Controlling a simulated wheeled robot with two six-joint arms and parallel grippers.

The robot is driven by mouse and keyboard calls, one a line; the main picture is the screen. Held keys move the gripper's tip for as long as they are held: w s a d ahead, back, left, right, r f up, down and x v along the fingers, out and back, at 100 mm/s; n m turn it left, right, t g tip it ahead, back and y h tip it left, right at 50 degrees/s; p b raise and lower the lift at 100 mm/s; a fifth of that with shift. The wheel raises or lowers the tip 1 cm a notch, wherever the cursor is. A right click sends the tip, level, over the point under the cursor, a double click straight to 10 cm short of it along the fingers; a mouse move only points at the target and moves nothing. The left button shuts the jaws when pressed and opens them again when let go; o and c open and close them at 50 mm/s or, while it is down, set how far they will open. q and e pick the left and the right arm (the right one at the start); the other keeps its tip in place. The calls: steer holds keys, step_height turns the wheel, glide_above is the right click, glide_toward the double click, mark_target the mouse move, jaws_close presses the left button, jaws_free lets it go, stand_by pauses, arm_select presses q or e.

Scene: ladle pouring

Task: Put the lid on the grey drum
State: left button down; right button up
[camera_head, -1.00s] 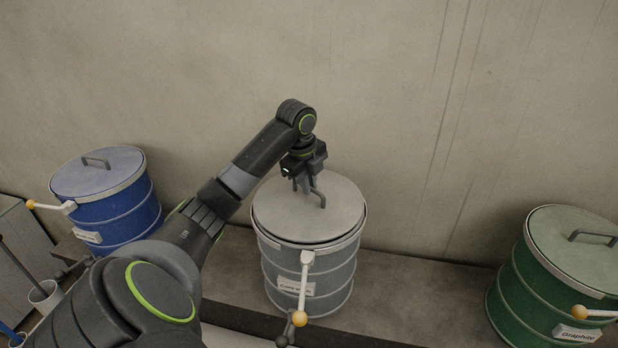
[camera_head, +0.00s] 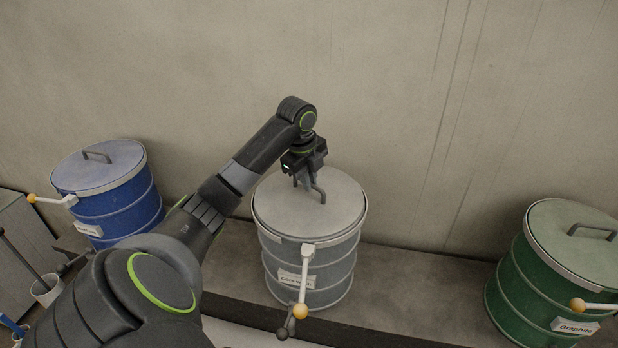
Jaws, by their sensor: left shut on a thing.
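The grey drum (camera_head: 330,268) stands on the ledge in the middle of the view, with a label on its front and a white lever with an orange knob (camera_head: 301,311) hanging at its side. The round grey lid (camera_head: 338,205) lies over the drum's top and looks about level with the rim. My left gripper (camera_head: 309,190) is above the lid, shut on its handle (camera_head: 321,193). The fingers hide part of the handle. My right gripper is not in view.
A blue drum (camera_head: 120,207) with its lid on stands at left, partly behind my arm. A green drum (camera_head: 545,285) with a lid stands at right. White cups (camera_head: 47,291) with rods are at lower left. The ledge (camera_head: 420,290) between the grey and green drums is clear.

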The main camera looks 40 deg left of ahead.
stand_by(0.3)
arm_select(q)
steer(key=c, duration=1.4)
jaws_free()
steer(key=shift+f, duration=0.1)
